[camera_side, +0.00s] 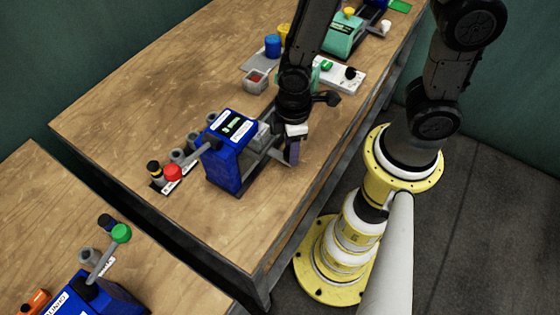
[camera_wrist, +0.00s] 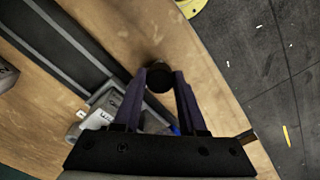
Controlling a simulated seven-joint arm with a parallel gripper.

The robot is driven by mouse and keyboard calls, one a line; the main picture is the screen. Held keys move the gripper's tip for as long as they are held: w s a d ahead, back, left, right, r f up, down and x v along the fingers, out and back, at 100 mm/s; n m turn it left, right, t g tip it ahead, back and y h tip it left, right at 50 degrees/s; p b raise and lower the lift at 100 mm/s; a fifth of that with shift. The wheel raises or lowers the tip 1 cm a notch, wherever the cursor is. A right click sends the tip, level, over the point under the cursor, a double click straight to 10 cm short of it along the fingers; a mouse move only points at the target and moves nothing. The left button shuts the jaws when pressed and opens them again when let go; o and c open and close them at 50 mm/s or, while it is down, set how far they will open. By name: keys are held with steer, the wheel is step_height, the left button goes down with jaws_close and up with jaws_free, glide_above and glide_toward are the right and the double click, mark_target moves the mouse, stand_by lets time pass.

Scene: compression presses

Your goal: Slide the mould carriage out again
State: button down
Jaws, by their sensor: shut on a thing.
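The blue press (camera_side: 225,165) stands on the wooden table, with a dark label on top and a lever ending in a red knob (camera_side: 173,173). A grey mould carriage (camera_side: 262,140) shows at its right side, beside low rails. My gripper (camera_side: 292,152) is at the outer end of this carriage, fingers pointing down. In the wrist view, my fingers (camera_wrist: 160,85) are closed around a round black knob (camera_wrist: 159,76). My gripper hides part of the carriage in the side view.
Several grey cylinders (camera_side: 178,156) stand left of the press. A second blue press (camera_side: 95,298) is on the near table. The table's right edge is close to my gripper.

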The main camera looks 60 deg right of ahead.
steer(key=d, duration=0.5)
steer(key=shift+w+d, duration=0.1)
steer(key=shift+d, duration=0.15)
steer(key=shift+c, duration=2.3)
jaws_free()
steer(key=shift+r, duration=0.1)
step_height(320, 180, up, 14)
